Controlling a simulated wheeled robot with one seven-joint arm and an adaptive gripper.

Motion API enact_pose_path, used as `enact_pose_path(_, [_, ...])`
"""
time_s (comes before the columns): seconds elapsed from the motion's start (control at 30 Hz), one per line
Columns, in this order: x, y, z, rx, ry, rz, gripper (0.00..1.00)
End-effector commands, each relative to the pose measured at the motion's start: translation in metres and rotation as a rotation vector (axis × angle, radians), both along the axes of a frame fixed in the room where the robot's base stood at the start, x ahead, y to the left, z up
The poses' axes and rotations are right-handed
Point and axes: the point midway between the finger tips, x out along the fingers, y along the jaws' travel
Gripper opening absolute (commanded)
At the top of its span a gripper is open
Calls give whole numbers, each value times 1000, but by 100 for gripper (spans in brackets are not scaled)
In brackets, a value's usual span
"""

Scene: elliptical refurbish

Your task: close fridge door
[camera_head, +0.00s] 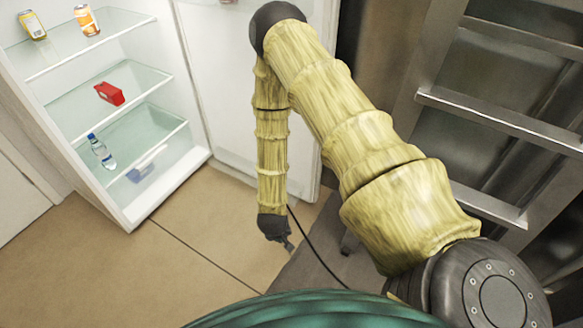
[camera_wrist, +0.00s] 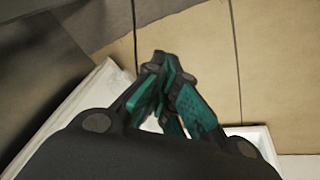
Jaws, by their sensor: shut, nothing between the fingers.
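The fridge (camera_head: 168,188) stands open at the upper left of the head view, with its lit shelves showing. Its white fridge door (camera_head: 225,95) is swung wide open to the right of the compartment. My arm crosses in front of the door and hides part of it. My gripper (camera_head: 287,246) hangs low, in front of the door's lower part; contact cannot be told. In the wrist view my gripper (camera_wrist: 170,70) has its green-padded fingers together, with nothing between them. White edges show on both sides of it there; which part they belong to is unclear.
Shelves hold a yellow can (camera_head: 32,25), an orange can (camera_head: 87,20), a red box (camera_head: 109,93) and a water bottle (camera_head: 101,151). A metal rack (camera_head: 500,118) stands at the right. Tan floor (camera_head: 190,245) is clear before the fridge. A black cable (camera_head: 318,252) hangs near my gripper.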

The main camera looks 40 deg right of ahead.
Motion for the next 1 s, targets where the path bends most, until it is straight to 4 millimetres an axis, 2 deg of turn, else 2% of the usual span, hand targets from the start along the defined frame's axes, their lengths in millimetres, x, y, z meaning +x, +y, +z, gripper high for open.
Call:
enact_pose_path(0.03, [24, -13, -25, -14, -22, -48, 0])
enact_pose_path(0.1, [52, -29, -40, -30, -42, -109, 0])
enact_pose_path(0.3, [125, -82, -76, -55, -82, -299, 0])
enact_pose_path(0.5, [188, -141, -102, -36, -110, -495, 0])
enact_pose_path(0.6, [214, -170, -111, -14, -121, -589, 0])
enact_pose_path(0.8, [249, -217, -118, 42, -137, -727, 0])
enact_pose_path(1.0, [263, -238, -116, 72, -144, -784, 0])
